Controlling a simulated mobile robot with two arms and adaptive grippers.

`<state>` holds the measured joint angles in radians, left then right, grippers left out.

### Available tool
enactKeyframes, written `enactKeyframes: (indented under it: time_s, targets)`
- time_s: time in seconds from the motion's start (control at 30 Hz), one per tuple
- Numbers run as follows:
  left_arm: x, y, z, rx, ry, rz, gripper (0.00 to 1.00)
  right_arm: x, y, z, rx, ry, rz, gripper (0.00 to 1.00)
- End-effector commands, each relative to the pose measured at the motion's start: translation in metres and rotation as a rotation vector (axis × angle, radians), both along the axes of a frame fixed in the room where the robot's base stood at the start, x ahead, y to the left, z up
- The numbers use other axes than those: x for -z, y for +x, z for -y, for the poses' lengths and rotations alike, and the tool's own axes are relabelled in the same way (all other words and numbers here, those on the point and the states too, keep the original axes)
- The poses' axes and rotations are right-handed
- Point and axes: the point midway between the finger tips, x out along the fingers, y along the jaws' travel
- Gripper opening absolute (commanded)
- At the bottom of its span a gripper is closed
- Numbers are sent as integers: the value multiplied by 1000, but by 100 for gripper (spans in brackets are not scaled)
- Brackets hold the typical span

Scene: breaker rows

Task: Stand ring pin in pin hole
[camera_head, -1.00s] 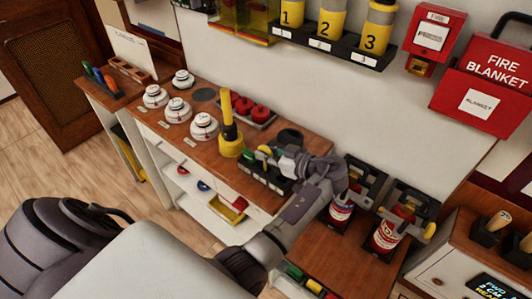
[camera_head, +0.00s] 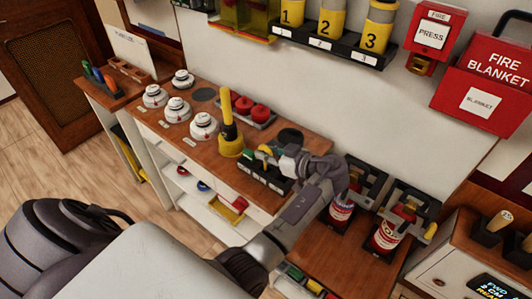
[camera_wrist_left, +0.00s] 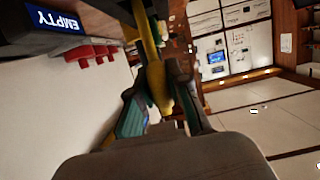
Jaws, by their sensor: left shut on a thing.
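My left gripper (camera_head: 264,154) is over the wooden counter, beside the upright yellow post with a black band (camera_head: 229,130). Its green-padded fingers are closed around a small yellow piece (camera_head: 263,149), which looks like the ring pin. In the left wrist view a long yellow shape (camera_wrist_left: 155,80) runs between the fingers; where the held piece ends and the background begins is unclear. Two red extinguishers, one left (camera_head: 340,212) and one right (camera_head: 386,238), stand in black holders right of my arm. I cannot make out the pin hole. My right gripper is not in view.
White round detectors (camera_head: 178,108) and red knobs (camera_head: 260,112) sit on the counter (camera_head: 150,117). A black rack (camera_head: 262,176) lies just under the gripper. Numbered yellow cylinders (camera_head: 331,22) and a red blanket box (camera_head: 490,75) are on the wall.

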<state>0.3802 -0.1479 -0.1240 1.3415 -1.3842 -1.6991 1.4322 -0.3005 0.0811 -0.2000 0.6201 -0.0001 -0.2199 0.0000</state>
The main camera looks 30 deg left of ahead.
Motion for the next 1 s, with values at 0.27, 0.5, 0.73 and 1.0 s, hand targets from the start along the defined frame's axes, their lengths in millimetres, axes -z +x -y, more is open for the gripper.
enactKeyframes:
  time_s: [0.27, 0.5, 0.73, 1.0]
  targets:
    - [0, 0, 0, 0, 0, 0, 0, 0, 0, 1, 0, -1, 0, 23]
    - [1, 0, 0, 0, 0, 1, 0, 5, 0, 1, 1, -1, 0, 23]
    - [0, 0, 0, 0, 0, 0, 0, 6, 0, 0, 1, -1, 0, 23]
    - [0, 0, 0, 0, 0, 0, 0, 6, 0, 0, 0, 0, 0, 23]
